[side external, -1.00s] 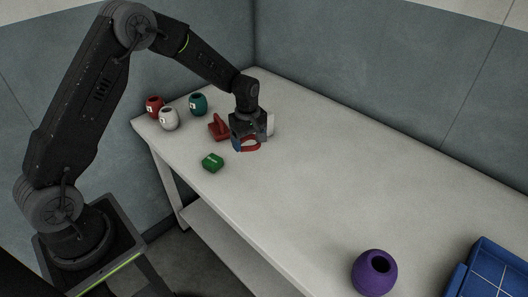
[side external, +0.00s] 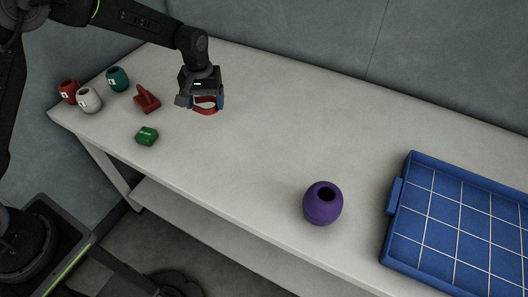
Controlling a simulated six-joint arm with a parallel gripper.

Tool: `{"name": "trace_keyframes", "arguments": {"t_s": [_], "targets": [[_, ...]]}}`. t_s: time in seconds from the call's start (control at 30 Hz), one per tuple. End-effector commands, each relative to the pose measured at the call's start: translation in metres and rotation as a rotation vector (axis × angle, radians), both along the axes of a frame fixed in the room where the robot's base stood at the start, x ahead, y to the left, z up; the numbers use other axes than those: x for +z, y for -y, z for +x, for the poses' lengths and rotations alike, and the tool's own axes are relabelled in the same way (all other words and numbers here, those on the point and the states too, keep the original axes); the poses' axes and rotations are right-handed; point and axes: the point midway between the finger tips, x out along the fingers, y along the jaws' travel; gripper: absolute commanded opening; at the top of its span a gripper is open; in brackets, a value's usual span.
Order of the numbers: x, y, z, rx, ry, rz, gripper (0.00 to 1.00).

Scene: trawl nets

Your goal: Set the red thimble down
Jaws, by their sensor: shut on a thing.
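My gripper (side external: 205,103) is shut on the red thimble (side external: 206,110), a small rounded red piece between its blue fingertips. The gripper points down over the back left part of the white table. The thimble appears to be a little above the tabletop, though the gap is hard to judge. The fingers and gripper body hide part of the thimble.
Left of my gripper are a red piece with an upright part (side external: 147,99), a green block (side external: 147,136), and teal (side external: 118,79), white (side external: 89,100) and red (side external: 68,92) pots. A purple pot (side external: 322,204) and blue gridded tray (side external: 397,194) stand right. The table (side external: 260,125) between is clear.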

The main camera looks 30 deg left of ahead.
Motion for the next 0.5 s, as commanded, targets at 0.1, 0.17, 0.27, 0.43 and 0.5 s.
{"name": "trace_keyframes", "arguments": {"t_s": [0.1, 0.17, 0.27, 0.43, 0.5], "targets": [[0.0, 0.037, 0.002, -0.204, 0.0, 0.0, 0.52], [0.0, 0.047, 0.002, -0.268, 0.0, 0.0, 0.52], [-0.002, 0.061, 0.003, -0.331, -0.001, 0.001, 0.52], [-0.02, 0.092, 0.005, -0.349, -0.003, 0.0, 0.52], [-0.029, 0.107, 0.006, -0.348, -0.004, 0.001, 0.52]]}}
